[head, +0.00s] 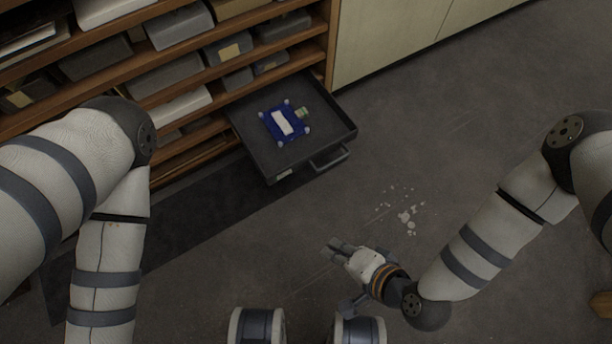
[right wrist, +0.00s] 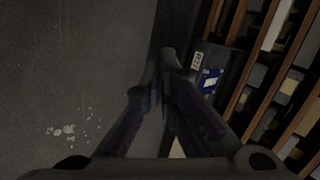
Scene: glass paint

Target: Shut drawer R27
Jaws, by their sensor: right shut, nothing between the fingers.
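The open drawer (head: 240,112) is a dark grey tray pulled out from the low part of the wooden shelf unit. It has a bar handle (head: 331,160) on its front and a pale label beside the handle; I cannot read the label in the head view. A blue item with a white centre (head: 283,122) lies in it. The drawer also shows in the right wrist view (right wrist: 217,56), beyond the fingers. My right gripper (head: 336,250) is shut and empty, apart from the drawer, below its handle in the head view. My left gripper is out of view.
The wooden shelf unit (head: 200,77) holds several grey boxes. A pale cabinet (head: 390,35) stands to its right. Small white fragments (head: 405,217) lie on the floor right of the drawer. The floor between drawer and right gripper is clear.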

